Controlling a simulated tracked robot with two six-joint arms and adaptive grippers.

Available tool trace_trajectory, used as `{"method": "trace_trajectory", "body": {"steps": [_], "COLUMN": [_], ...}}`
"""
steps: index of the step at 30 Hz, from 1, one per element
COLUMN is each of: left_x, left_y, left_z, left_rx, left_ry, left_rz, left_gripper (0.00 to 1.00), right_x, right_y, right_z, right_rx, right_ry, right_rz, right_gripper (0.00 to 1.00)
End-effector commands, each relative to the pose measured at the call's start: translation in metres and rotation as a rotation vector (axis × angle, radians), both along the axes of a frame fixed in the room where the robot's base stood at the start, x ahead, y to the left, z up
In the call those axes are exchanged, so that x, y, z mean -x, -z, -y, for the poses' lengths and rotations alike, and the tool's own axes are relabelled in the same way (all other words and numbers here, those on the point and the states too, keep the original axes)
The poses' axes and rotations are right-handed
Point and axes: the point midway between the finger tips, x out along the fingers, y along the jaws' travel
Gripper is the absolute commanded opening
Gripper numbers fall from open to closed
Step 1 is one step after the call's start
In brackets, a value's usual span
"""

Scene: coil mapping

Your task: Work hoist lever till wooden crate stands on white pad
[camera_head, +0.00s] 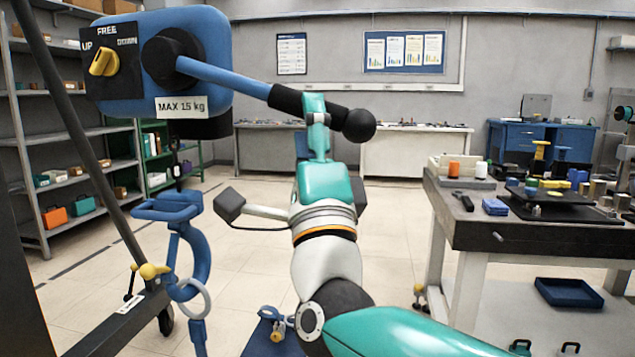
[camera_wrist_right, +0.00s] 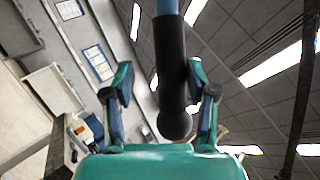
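The blue hoist body (camera_head: 210,60) hangs at upper left with a "MAX 15 kg" label. Its yellow selector knob (camera_head: 104,62) sits slanted among UP, FREE and DOWN marks; its exact setting is unclear. The hoist lever (camera_head: 235,82) points right and slightly down, ending in a black grip and ball. My right gripper (camera_head: 317,118) is at the black grip. In the right wrist view, its open fingers (camera_wrist_right: 160,95) straddle the grip (camera_wrist_right: 172,75), with a gap on the left. The wooden crate, white pad and my left gripper are not visible.
A dark slanted frame leg (camera_head: 90,160) and base beam (camera_head: 125,320) stand at left. A workbench (camera_head: 480,225) with tools and small parts is at right, with a blue tray (camera_head: 568,292) beneath it. Shelves (camera_head: 35,140) line the left wall. Open floor (camera_head: 395,235) lies behind my arm.

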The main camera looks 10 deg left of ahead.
Motion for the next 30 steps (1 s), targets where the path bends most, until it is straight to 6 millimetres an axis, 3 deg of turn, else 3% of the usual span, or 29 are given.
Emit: {"method": "trace_trajectory", "body": {"steps": [15,30], "left_x": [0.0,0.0], "left_y": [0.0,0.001], "left_z": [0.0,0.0], "left_rx": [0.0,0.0], "left_ry": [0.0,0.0], "left_rz": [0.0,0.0], "left_gripper": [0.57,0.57], "right_x": [0.063,0.074], "right_y": [0.058,0.068], "right_z": [0.017,0.021], "right_rx": [0.002,0.001], "right_ry": [-0.002,-0.001], "right_rz": [-0.001,0.0], "right_gripper": [0.57,0.57]}}
